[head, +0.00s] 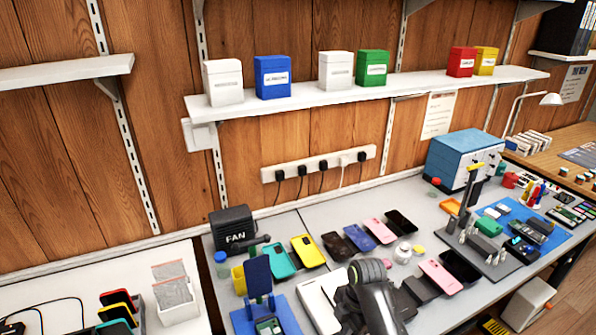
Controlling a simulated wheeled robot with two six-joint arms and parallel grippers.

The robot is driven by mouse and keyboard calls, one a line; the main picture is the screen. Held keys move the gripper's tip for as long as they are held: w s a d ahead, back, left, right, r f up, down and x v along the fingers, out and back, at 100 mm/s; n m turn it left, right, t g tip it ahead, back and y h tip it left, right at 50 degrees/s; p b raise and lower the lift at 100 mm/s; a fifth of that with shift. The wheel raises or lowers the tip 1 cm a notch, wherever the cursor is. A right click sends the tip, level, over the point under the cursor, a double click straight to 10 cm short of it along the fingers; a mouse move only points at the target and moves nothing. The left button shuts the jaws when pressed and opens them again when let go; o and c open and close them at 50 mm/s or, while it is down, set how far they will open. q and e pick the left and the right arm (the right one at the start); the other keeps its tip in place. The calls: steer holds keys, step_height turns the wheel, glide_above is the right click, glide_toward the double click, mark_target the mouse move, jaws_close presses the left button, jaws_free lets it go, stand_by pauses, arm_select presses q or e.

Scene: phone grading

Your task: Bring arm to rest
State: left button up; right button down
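A dark grey arm part of mine with a ribbed round joint (368,271) rises from the bottom edge, right of the middle. I cannot tell for sure which arm it belongs to. No gripper fingers show on it, and neither gripper can be made out. The arm part covers some of the workbench (330,225) and partly hides a white flat item (318,303) beside it. No held object is visible.
Several phones lie close around the arm, among them a yellow one (308,251) and a pink one (440,276). A blue stand (257,274) stands left of it. A black fan box (233,230) is behind. A shelf with coloured boxes (272,78) hangs above.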

steer(key=s+d+f+m+t+h, duration=0.1)
steer(key=s+d+m, duration=0.4)
steer(key=s+m, duration=0.15)
steer(key=s+d+f+m+t+h, duration=0.1)
steer(key=s+d+f+m, duration=0.1)
steer(key=s+d+m, duration=0.5)
steer(key=s+d+r+m+t+h, duration=0.1)
steer(key=s+r+m, duration=0.3)
steer(key=s, duration=0.4)
steer(key=s+d+r+m+t+h, duration=0.1)
steer(key=s+d+r+m, duration=0.15)
steer(key=s+m, duration=0.35)
step_height(320, 180, down, 26)
steer(key=s+d+n+g+b, duration=0.1)
steer(key=s+b, duration=0.1)
steer(key=s+a+f+g+y+b, duration=0.1)
steer(key=s+f+b, duration=0.1)
steer(key=s+f, duration=1.2)
step_height(320, 180, down, 4)
steer(key=shift+s+a+f, duration=0.2)
steer(key=shift+s+f, duration=0.05)
steer(key=shift+s, duration=0.1)
